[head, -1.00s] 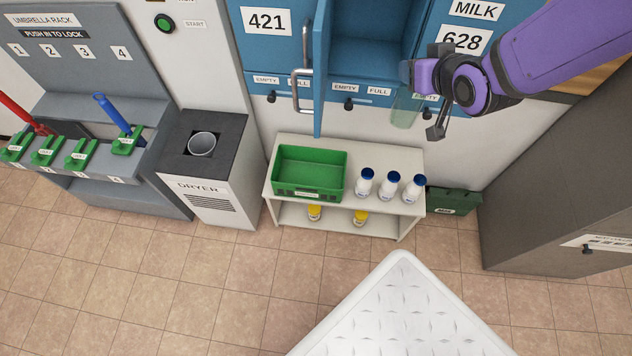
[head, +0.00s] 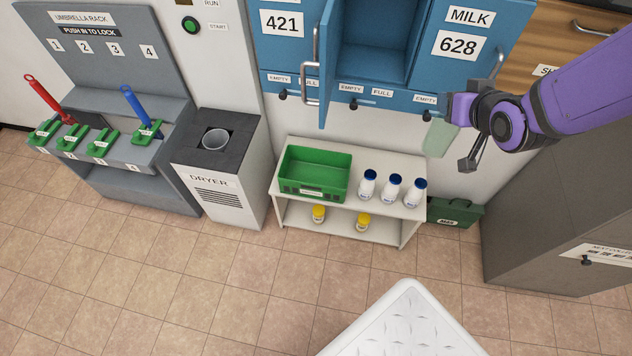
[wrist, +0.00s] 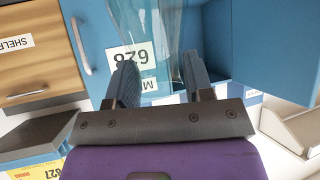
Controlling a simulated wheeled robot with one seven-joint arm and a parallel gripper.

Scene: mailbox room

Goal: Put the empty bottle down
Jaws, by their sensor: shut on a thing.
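My gripper (head: 458,137) is shut on the empty bottle (head: 439,139), a pale green see-through one. It is held in the air in front of the white wall, below the blue cabinet and to the right of the open compartment in the head view. In the wrist view the clear bottle (wrist: 168,38) lies between the two fingers of my gripper (wrist: 162,75), in front of the 628 label. Three white bottles with blue caps (head: 391,188) stand on top of the low white shelf (head: 352,212), right of a green crate (head: 312,189). The crate looks empty.
Open blue compartment (head: 371,49) has its door (head: 328,62) swung out. EMPTY and FULL labels with hooks run below it. A dark green box (head: 456,212) stands right of the shelf, a grey cabinet (head: 535,210) further right. A white padded surface (head: 408,325) is at front.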

